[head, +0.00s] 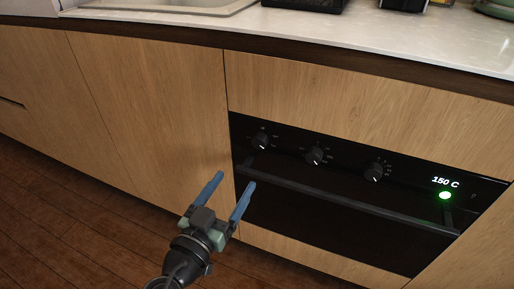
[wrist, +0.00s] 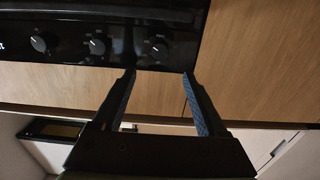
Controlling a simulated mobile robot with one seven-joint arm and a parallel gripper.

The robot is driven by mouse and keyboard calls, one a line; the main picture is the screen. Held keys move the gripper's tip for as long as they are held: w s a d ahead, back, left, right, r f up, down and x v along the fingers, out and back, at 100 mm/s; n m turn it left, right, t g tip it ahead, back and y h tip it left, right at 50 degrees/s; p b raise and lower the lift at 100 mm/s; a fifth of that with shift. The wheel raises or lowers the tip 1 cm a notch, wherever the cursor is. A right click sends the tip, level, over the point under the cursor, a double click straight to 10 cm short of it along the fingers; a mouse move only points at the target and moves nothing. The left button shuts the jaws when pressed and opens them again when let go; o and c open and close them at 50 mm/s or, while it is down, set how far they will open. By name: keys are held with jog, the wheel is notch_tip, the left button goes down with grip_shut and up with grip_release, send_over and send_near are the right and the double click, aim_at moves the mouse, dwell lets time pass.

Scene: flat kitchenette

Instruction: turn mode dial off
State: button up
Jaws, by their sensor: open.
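The black oven (head: 320,215) has a row of three round dials, and their labels are too small to read. The left dial (head: 261,141), middle dial (head: 314,156) and right dial (head: 374,172) each carry a white pointer mark. I cannot tell which is the mode dial. My gripper (head: 234,180) is open and empty, apart from the oven front, below and left of the left dial. The wrist view is turned over: the left dial (wrist: 159,50) appears just beyond and between my fingertips (wrist: 159,74); the other two lie left of it.
The lit display (head: 446,182) reads 150 C, with a green light (head: 445,195) under it. The oven handle (head: 340,205) runs across below the dials. Wooden cabinet fronts (head: 150,110) flank the oven under a pale counter (head: 330,40). The wooden floor (head: 60,220) at left is clear.

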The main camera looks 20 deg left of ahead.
aim_at(258, 145)
jog(key=w+b, duration=0.1)
jog(key=w, duration=1.1)
jog(key=shift+w+d+b, duration=0.2)
jog(key=shift+b, duration=0.1)
jog(key=shift+c, duration=0.2)
grip_shut()
